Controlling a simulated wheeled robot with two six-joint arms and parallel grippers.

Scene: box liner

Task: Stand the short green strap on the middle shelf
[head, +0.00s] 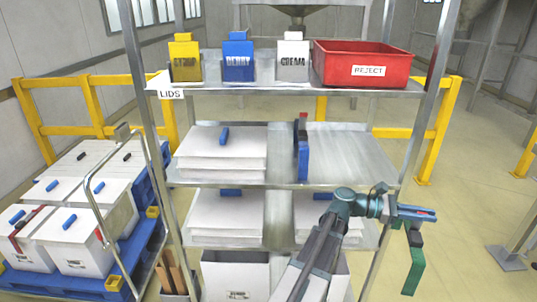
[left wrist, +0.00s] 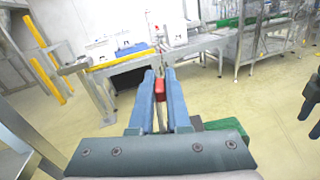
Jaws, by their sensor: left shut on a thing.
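My left gripper (head: 428,213) is right of the shelf rack, pointing right. In the left wrist view its blue fingers (left wrist: 159,88) are shut on a small red piece (left wrist: 159,90). A green strap (head: 413,268) hangs below this gripper, clear of the rack; green also shows under the gripper in the wrist view (left wrist: 226,125). The red piece seems to be its grip, but the join is hidden. The middle shelf (head: 350,158) has white lids (head: 222,148) at left and a bare right half. A blue upright piece with a red top (head: 302,155) stands between them.
The top shelf holds yellow (head: 185,62), blue (head: 238,62) and white (head: 293,62) holders and a red reject bin (head: 365,62). The rack's right post (head: 428,95) stands between the gripper and the shelf. Boxes on a blue pallet (head: 85,285) lie left. A dark finger-like part shows at the wrist view's right edge.

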